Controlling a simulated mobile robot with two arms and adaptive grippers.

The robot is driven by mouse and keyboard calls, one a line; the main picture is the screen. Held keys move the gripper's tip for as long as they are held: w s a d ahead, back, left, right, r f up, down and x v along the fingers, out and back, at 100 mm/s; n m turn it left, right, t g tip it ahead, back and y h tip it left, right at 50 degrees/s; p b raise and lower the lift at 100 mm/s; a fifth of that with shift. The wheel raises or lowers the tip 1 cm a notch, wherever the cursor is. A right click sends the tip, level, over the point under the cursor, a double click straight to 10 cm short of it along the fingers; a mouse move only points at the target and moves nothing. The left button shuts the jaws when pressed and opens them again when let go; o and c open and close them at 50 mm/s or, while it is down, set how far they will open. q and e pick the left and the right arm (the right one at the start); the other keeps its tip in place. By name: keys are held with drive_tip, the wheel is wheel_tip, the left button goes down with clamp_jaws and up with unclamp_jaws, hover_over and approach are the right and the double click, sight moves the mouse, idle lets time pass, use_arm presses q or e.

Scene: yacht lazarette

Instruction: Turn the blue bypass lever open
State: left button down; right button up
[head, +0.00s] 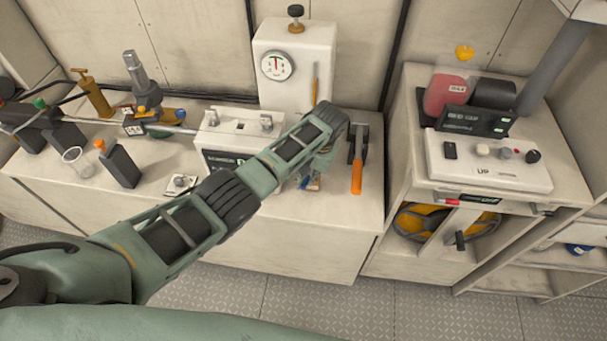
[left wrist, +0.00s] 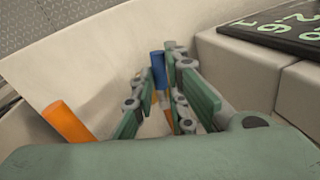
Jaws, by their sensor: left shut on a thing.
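The blue bypass lever (left wrist: 157,68) stands up between the fingertips of my left gripper (left wrist: 162,85) in the left wrist view. My left gripper is shut on it, with the fingers on both sides of the blue part. In the head view my left gripper (head: 312,176) is low at the counter's right part. My own arm hides most of the lever there. My right gripper is not in view.
An orange-handled lever (head: 357,178) is close to the right of my gripper; it also shows in the left wrist view (left wrist: 68,122). A white gauge housing (head: 296,65) stands behind. A boxy unit with a dark display (left wrist: 285,24) is beside the fingers.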

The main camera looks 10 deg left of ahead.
use_arm(q)
drive_tip(key=shift+d+n, duration=0.5)
drive_tip(key=shift+n, duration=0.6)
drive_tip(key=c, duration=1.8)
unclamp_jaws()
drive_tip(key=shift+w+d, duration=0.1)
drive_tip(key=shift+o, duration=0.2)
drive_tip(key=shift+r, duration=0.1)
wheel_tip(320, 180, up, 12)
drive_tip(key=d, duration=0.2)
drive_tip(key=shift+w+d+f, duration=0.1)
drive_tip(key=shift+f, duration=0.15)
